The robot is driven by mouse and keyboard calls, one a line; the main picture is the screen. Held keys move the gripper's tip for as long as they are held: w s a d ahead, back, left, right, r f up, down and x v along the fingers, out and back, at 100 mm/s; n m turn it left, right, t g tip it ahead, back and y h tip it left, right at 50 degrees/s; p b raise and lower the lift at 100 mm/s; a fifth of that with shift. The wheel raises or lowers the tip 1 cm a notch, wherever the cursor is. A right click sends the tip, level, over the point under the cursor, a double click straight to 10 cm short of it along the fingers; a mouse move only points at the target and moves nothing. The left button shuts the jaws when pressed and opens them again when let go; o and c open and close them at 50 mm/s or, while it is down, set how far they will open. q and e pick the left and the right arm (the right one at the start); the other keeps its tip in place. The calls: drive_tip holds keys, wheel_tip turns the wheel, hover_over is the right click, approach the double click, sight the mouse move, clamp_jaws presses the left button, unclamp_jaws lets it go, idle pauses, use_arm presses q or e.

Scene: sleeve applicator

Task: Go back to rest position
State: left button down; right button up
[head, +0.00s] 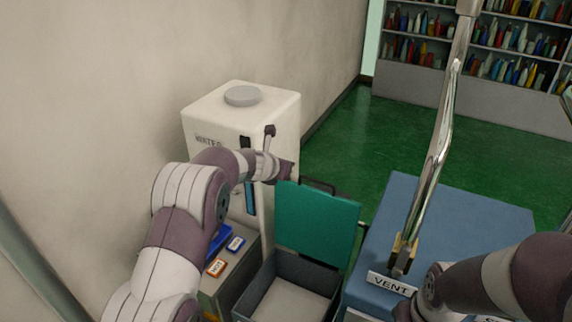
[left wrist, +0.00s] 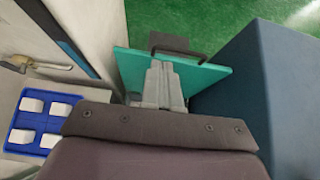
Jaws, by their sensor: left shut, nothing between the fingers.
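My left arm reaches in from the left in the head view, and its hand (head: 284,170) is in front of the white water unit (head: 205,118), above and left of a raised green lid (head: 318,222). Its fingers cannot be made out there. In the left wrist view my left gripper (left wrist: 164,82) is shut and empty, with the green lid (left wrist: 205,77) behind it. My right arm comes in from the right, over the blue VENT box (head: 470,215). Its fingers cannot be made out.
A grey bin (head: 260,284) stands open below the lid. A blue tray (left wrist: 38,118) holds white pieces at left. A shiny metal tube (head: 440,140) slants up from the VENT box. Shelves (head: 480,70) stand far back, with clear green floor (head: 345,145) before them.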

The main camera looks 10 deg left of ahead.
use_arm(q)
drive_tip(key=s+a+f+n+g+y, duration=0.1)
drive_tip(key=s+a+f+n, duration=0.15)
drive_tip(key=n, duration=0.45)
drive_tip(key=s+a+f+n+g+y+b, duration=0.1)
drive_tip(key=s+a+f+n+y, duration=0.1)
drive_tip(key=s+f+n, duration=0.3)
drive_tip(key=s+a+n+g+y, duration=0.1)
drive_tip(key=s+a+n, duration=0.15)
drive_tip(key=n, duration=0.55)
drive_tip(key=s+a+f+n+g+b, duration=0.1)
drive_tip(key=s+n+g+b, duration=0.3)
drive_tip(key=s+n, duration=1.5)
drive_tip(key=s+f+g, duration=0.1)
drive_tip(key=s+g, duration=0.1)
drive_tip(key=s, duration=1)
drive_tip(key=shift+s+f+n, duration=0.15)
drive_tip(key=shift+s+n, duration=0.15)
drive_tip(key=shift+n, duration=0.1)
use_arm(e)
drive_tip(key=f, duration=0.5)
drive_tip(key=shift+w+f, duration=0.2)
drive_tip(key=shift+f, duration=0.05)
drive_tip(key=shift+s, duration=0.1)
